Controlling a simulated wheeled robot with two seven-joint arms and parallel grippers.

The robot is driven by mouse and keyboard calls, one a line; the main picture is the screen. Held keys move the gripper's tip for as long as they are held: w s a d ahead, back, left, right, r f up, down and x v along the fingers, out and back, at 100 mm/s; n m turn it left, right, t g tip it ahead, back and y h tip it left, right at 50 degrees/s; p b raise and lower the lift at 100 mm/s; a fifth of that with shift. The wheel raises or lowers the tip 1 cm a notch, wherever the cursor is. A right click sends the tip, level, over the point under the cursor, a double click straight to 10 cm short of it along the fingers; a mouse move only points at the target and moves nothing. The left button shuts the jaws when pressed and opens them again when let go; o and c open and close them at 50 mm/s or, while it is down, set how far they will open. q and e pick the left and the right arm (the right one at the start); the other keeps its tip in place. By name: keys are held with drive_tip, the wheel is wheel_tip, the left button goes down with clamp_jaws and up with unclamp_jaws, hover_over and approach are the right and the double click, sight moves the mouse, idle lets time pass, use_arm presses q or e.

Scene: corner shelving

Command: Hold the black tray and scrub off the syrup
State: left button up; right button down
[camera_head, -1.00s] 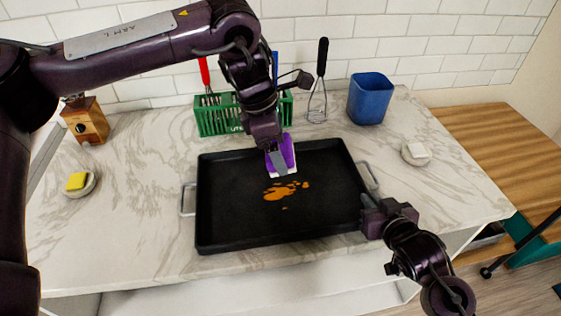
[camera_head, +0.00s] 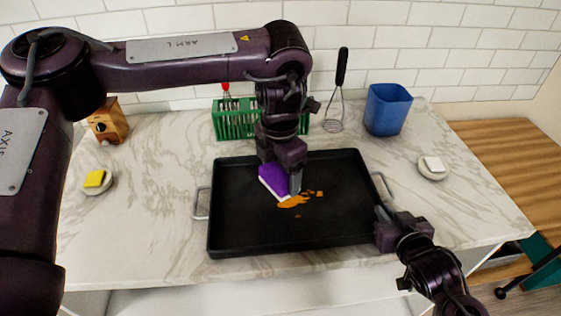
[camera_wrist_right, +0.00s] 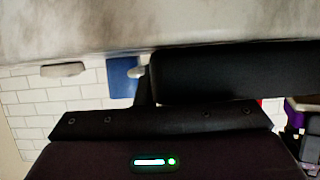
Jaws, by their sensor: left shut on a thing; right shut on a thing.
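The black tray (camera_head: 340,215) lies on the marble counter with a metal handle at each side. Orange syrup (camera_head: 296,200) is smeared near its middle, with small spots beside it. My left gripper (camera_head: 294,184) is shut on a purple sponge (camera_head: 272,179) with a white underside. The sponge is tilted, its lower edge at the left end of the syrup; whether it presses on the tray I cannot tell. My right gripper (camera_head: 381,218) is shut on the tray's right rim near the front corner. The tray's dark edge (camera_wrist_right: 235,75) fills much of the right wrist view.
A green rack (camera_head: 236,122) with utensils, a whisk (camera_head: 334,118) and a blue bin (camera_head: 387,109) stand behind the tray.

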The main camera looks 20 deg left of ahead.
use_arm(q)
drive_tip(key=shift+f, duration=0.25)
